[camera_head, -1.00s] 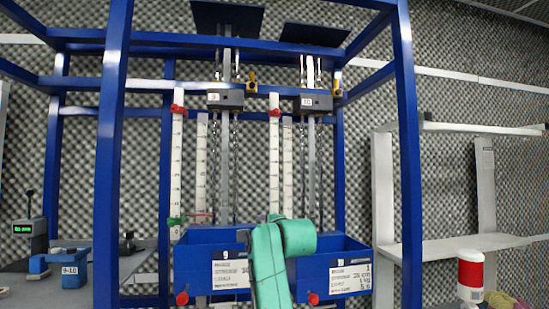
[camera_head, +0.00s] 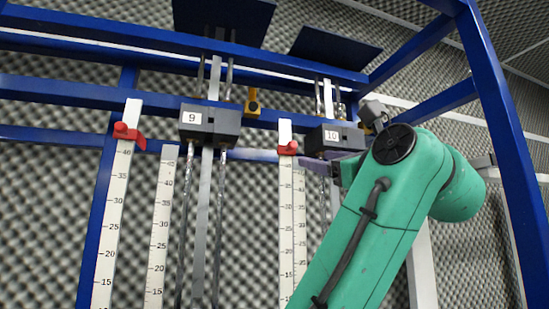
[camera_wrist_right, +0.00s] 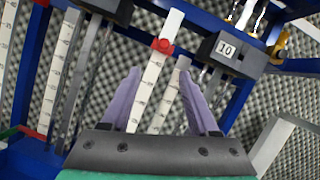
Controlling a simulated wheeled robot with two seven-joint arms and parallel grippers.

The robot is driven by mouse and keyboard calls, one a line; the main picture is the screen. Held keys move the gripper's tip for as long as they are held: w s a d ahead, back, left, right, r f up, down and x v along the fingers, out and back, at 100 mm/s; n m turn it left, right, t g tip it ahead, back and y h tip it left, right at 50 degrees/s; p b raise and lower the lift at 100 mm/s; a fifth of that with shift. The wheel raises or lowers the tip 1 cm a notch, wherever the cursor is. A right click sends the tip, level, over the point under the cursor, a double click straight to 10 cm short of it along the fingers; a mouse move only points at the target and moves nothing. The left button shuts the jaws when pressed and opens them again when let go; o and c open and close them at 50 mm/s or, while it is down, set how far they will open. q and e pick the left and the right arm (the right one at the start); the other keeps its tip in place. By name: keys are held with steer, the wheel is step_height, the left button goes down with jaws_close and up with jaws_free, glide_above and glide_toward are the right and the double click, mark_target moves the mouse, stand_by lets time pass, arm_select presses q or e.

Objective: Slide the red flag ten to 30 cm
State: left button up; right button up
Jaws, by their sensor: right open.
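The red flag ten (camera_head: 288,148) sits near the top of the white ruler (camera_head: 286,215) left of the block marked 10, a little above the 40 mark. My right gripper (camera_head: 318,164), with purple fingers, reaches in from the right beside this ruler, partly hidden by my green arm. In the right wrist view the gripper (camera_wrist_right: 159,70) is open, one finger on each side of the ruler. The flag (camera_wrist_right: 163,45) there lies just beyond the fingertips, between their lines. I cannot tell whether anything touches. My left gripper is out of view.
Another red flag (camera_head: 127,132) is on the ruler at the left, by the block marked 9 (camera_head: 210,122). A second ruler (camera_head: 300,210) stands close behind flag ten's ruler. Block 10 (camera_head: 333,137) and blue frame bars (camera_head: 505,150) are close to my right arm.

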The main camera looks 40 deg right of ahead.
steer(key=p, duration=0.5)
glide_toward(294, 146)
step_height(294, 146, up, 2)
steer(key=w, duration=0.2)
steer(key=p+x, duration=0.1)
steer(key=x, duration=0.1)
steer(key=p+x, duration=0.1)
steer(key=x, duration=0.2)
steer(key=f+p+x, duration=0.1)
steer(key=x, duration=0.1)
steer(key=shift+w+d+r, duration=0.1)
steer(key=shift+w+d, duration=0.15)
steer(key=shift+d, duration=0.15)
steer(key=shift+w+d+r+p, duration=0.1)
steer(key=shift+w+p, duration=0.3)
steer(key=shift+w, duration=0.3)
steer(key=shift+s+r, duration=0.1)
steer(key=shift+s, duration=0.3)
steer(key=shift+c, duration=0.7)
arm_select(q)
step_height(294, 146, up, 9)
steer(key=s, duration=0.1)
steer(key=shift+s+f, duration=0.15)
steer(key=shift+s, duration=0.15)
arm_select(e)
steer(key=shift+w, duration=0.25)
jaws_close()
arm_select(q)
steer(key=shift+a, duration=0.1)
